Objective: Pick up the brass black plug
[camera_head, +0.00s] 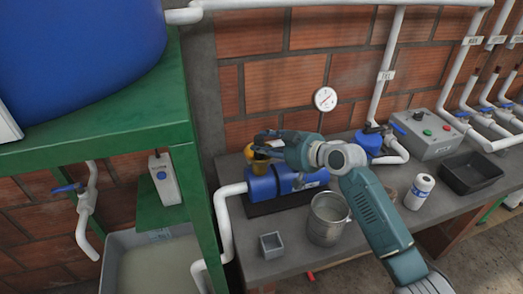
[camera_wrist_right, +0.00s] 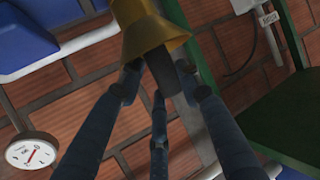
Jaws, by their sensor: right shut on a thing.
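My right gripper (camera_head: 262,140) is above the left end of a blue pump (camera_head: 262,188) on the bench. Its fingers are shut on the black part of the plug (camera_wrist_right: 166,78), seen in the wrist view. A brass-yellow flared piece (camera_wrist_right: 148,30) meets this black part at the fingertips; I cannot tell whether they are one piece. Yellow (camera_head: 260,167) also shows just under the gripper in the head view, partly hidden by the fingers. My left gripper is not in view.
A metal bucket (camera_head: 328,222), a small grey box (camera_head: 271,244), a white bottle (camera_head: 419,190) and a black tray (camera_head: 470,174) stand on the bench. A green frame (camera_head: 185,150) with a blue tank stands at left. A gauge (camera_head: 325,99) hangs on the brick wall.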

